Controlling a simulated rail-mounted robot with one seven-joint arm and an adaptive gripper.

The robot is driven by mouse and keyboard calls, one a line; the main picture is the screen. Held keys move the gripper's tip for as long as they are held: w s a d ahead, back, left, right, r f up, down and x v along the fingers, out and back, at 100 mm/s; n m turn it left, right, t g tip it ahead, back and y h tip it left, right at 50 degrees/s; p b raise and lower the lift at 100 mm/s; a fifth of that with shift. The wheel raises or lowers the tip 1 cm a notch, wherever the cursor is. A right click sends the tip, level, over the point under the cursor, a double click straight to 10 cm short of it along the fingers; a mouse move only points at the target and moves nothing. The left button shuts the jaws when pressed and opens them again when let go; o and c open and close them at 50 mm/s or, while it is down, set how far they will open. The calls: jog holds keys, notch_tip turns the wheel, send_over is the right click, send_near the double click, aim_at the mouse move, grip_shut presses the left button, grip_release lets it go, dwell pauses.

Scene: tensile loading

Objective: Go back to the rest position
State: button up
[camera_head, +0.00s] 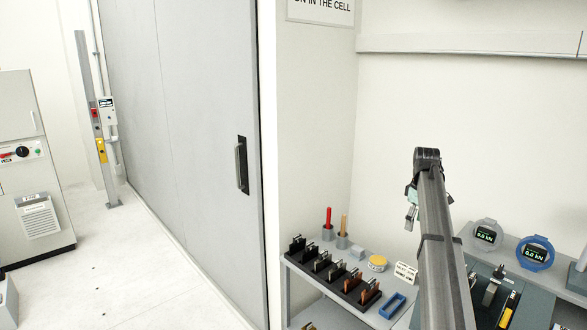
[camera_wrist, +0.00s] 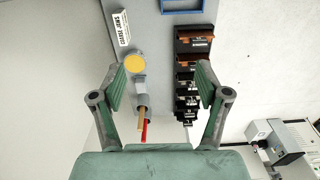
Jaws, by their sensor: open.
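My gripper (camera_wrist: 160,80) is open and empty in the wrist view, its two green-padded fingers spread wide above the bench. In the head view my gripper (camera_head: 411,212) shows only in part, just left of my dark arm, which hides the rest. It is above the bench and apart from everything on it. Below it, a black rack (camera_wrist: 180,73) holds several small clamp-like pieces in a row; it is also in the head view (camera_head: 340,284).
The bench (camera_head: 303,270) carries a yellow round tin (camera_head: 377,263), red (camera_head: 328,217) and orange (camera_head: 344,224) handles in cups, a blue tray (camera_head: 392,306) and a label card (camera_head: 405,272). Two round gauges (camera_head: 535,253) stand right. A grey sliding door (camera_head: 190,130) is left. Floor there is clear.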

jog(key=s+a+f+m, duration=0.2)
jog(key=s+a+f, duration=0.45)
jog(key=f, duration=0.45)
jog(key=s+a+f+m, duration=0.2)
jog(key=s+a+f, duration=0.3)
jog(key=s+f, duration=0.45)
jog(key=s+a+f+m, duration=0.1)
jog(key=s+a+f, duration=0.5)
jog(key=f, duration=0.7)
jog(key=s+a+f+m+g, duration=0.1)
jog(key=s+a+f+g, duration=0.1)
jog(key=s+f, duration=0.6)
jog(key=s+a+f+m+g, duration=0.1)
jog(key=s+f, duration=0.8)
jog(key=s, duration=1.1)
jog(key=s+a+f+m+g, duration=0.1)
jog(key=s+a+f+g, duration=0.1)
jog(key=s+f, duration=0.7)
jog(key=s+g, duration=0.1)
jog(key=s, duration=0.5)
jog(key=shift+a+g, duration=0.3)
jog(key=shift+g, duration=0.1)
